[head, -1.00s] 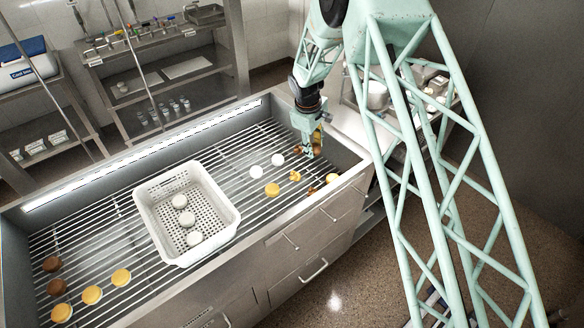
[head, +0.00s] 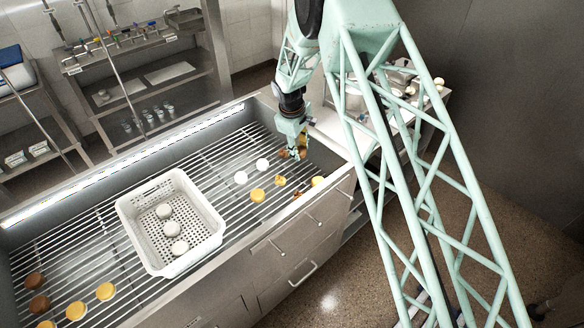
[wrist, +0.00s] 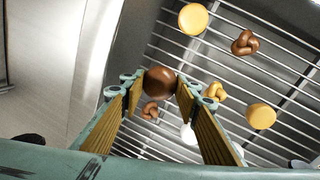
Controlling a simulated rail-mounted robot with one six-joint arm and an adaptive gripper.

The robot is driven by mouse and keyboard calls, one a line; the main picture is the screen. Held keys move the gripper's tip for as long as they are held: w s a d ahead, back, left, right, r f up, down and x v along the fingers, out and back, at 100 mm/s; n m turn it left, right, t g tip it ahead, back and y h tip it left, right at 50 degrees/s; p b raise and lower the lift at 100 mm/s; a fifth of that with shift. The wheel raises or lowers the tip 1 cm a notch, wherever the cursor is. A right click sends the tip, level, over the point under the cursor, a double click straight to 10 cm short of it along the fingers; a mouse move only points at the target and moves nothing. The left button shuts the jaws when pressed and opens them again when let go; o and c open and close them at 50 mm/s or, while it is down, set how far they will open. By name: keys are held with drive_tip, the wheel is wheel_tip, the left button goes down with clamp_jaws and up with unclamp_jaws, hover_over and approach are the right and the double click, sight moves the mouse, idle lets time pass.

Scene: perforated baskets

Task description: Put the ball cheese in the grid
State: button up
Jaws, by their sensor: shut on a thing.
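A smooth dark brown ball, which I take as the ball cheese (wrist: 160,80), sits between my fingertips in the wrist view. My gripper (wrist: 158,84) is shut on it, with one finger on each side. In the head view my gripper (head: 296,153) hangs over the right end of the metal counter, and the ball is hard to make out there. The slatted metal grid (head: 215,160) lines the sunken counter top. A white perforated basket (head: 135,232) stands on it, left of my gripper, with several white round cheeses (head: 164,211) inside.
Near my gripper lie white rounds (head: 262,164), a yellow round (head: 257,195) and a yellow knot (head: 280,181). A brown knot (wrist: 244,42) shows in the wrist view. Brown and yellow rounds (head: 105,291) lie at the lower left. The counter walls rise around the grid.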

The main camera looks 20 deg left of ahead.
drive_tip(key=shift+s+x, duration=0.25)
drive_tip(key=shift+x, duration=0.85)
drive_tip(key=shift+s+x, duration=0.25)
drive_tip(key=shift+x, duration=0.85)
drive_tip(key=shift+a+f, duration=0.1)
drive_tip(key=shift+f, duration=0.1)
drive_tip(key=shift+s+x, duration=0.2)
drive_tip(key=shift+x, duration=0.65)
drive_tip(key=shift+s+x, duration=0.2)
drive_tip(key=shift+x, duration=0.65)
drive_tip(key=shift+a+f, duration=0.1)
drive_tip(key=shift+f, duration=0.25)
drive_tip(key=o, duration=0.9)
drive_tip(key=shift+c, duration=0.2)
drive_tip(key=shift+r, duration=0.25)
drive_tip(key=v, duration=1.2)
